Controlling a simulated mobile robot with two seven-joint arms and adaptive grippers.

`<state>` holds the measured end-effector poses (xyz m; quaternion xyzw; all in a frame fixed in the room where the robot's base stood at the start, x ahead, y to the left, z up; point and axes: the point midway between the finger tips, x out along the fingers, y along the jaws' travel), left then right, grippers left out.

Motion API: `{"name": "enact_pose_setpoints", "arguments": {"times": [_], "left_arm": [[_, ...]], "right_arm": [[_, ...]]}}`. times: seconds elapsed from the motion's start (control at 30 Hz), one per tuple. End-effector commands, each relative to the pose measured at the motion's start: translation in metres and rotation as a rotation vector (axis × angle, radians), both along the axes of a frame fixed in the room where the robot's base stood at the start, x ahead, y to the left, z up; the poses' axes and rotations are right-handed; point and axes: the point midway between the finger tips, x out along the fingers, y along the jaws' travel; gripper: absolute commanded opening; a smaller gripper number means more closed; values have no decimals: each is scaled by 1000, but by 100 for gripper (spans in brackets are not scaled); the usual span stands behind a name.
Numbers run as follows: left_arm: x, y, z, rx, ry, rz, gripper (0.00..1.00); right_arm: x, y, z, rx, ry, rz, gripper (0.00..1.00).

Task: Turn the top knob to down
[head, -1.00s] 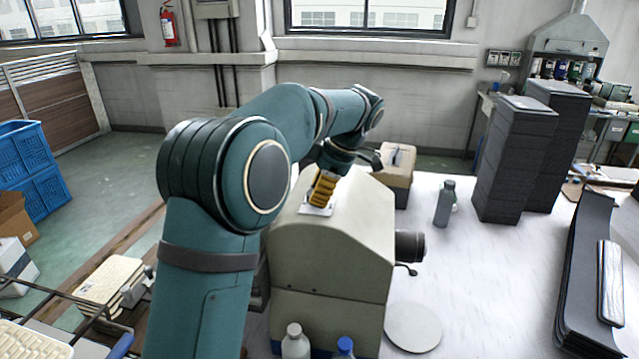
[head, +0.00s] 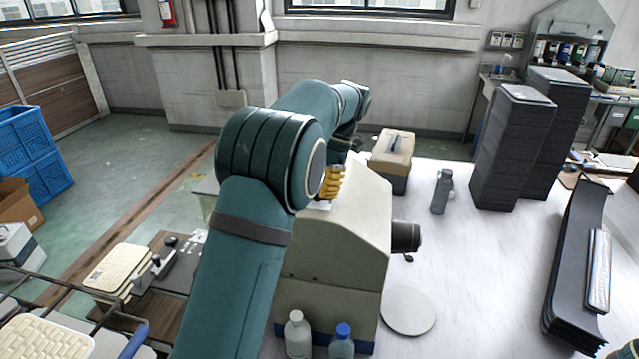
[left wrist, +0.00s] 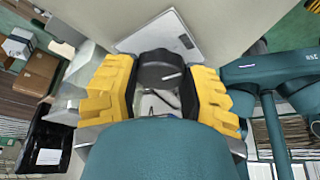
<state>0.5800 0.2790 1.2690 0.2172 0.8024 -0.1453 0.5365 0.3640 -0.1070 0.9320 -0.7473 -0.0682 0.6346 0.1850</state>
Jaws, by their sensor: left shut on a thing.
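A beige machine (head: 345,240) with a sloped top stands at the near edge of the white table. In the left wrist view, a black knob (left wrist: 160,72) with a small pale mark sits in front of a pale plate (left wrist: 165,38) on the machine. My left gripper (left wrist: 162,92) has its yellow fingers on both sides of the knob, shut on it. In the head view, my left gripper (head: 331,182) shows at the machine's top, partly behind my arm. The knob is hidden there. My right gripper is not seen.
Two bottles (head: 298,334) stand before the machine. A dark cylinder (head: 406,236) sticks out of its right side above a round disc (head: 408,311). A grey bottle (head: 442,191), tall dark stacks (head: 512,150) and black panels (head: 577,265) stand further right. White table lies bare between them.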

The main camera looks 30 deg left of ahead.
Motion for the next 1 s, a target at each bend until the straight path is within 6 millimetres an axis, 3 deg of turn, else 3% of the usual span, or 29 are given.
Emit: {"name": "enact_pose_setpoints", "arguments": {"times": [0.47, 0.5, 0.57, 1.0], "left_arm": [[-1, -1, -3, -2, 6, 14, 9], [-1, -1, -3, -2, 6, 14, 58], [0, -1, -2, -1, 5, 13, 79], [2, -1, 5, 0, 1, 12, 81]], "right_arm": [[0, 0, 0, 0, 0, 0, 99], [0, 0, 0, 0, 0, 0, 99], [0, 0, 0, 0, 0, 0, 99], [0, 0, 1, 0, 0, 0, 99]]}}
